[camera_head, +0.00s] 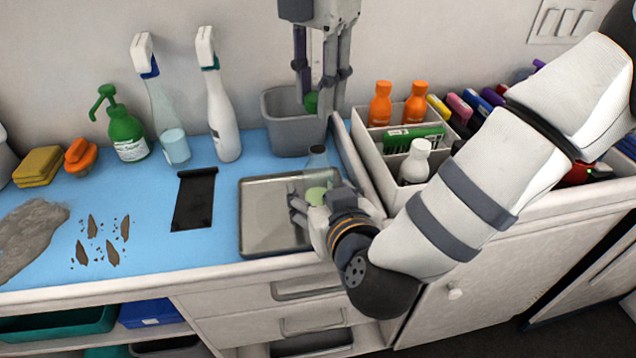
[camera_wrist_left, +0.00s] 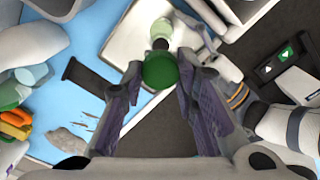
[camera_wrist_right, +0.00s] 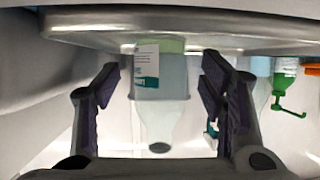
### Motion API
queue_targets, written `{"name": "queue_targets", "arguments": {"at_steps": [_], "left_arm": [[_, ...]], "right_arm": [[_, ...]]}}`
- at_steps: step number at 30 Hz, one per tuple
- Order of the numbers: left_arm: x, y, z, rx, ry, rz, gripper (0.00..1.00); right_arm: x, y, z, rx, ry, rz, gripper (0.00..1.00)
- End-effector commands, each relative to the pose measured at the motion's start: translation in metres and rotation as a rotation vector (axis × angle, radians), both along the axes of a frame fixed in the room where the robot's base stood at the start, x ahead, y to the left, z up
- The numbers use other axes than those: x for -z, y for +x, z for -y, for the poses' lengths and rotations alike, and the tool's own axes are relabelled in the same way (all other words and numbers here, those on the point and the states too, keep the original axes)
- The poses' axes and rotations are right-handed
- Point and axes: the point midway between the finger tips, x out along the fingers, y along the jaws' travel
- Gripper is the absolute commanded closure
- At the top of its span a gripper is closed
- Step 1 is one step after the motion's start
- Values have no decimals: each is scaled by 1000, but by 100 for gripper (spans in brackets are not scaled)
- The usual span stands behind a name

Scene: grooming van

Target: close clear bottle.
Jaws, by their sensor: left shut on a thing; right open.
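The clear bottle (camera_head: 317,160) stands upright on the metal tray (camera_head: 262,218), with pale green in its lower part. In the right wrist view the bottle (camera_wrist_right: 165,105) appears upside down, with a white and teal label, between the fingers of my right gripper (camera_wrist_right: 166,90). That gripper (camera_head: 308,206) is open, low beside the bottle; I see no clear contact. My left gripper (camera_head: 320,98) points down and is shut on a round green cap (camera_head: 311,103), above the bottle. In the left wrist view the cap (camera_wrist_left: 165,70) is apart from the bottle's dark mouth (camera_wrist_left: 160,44).
A grey bin (camera_head: 285,135) stands behind the tray. A white organizer (camera_head: 372,160) with orange bottles is to the right. Two spray bottles, a green pump bottle (camera_head: 126,135) and a black strip (camera_head: 194,198) are to the left.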

Motion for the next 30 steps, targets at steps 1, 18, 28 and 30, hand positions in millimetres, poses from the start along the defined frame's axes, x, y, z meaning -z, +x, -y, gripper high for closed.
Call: {"name": "queue_targets", "arguments": {"at_steps": [1,18,28,30], "left_arm": [[0,0,0,0,0,0,81],[0,0,0,0,0,0,81],[3,0,0,0,1,-1,81],[14,0,0,1,2,-1,81]], "right_arm": [[3,5,-2,0,0,0,36],[9,19,-7,-1,-1,0,56],[8,19,-7,-1,-1,0,100],[8,19,-7,-1,-1,0,100]]}}
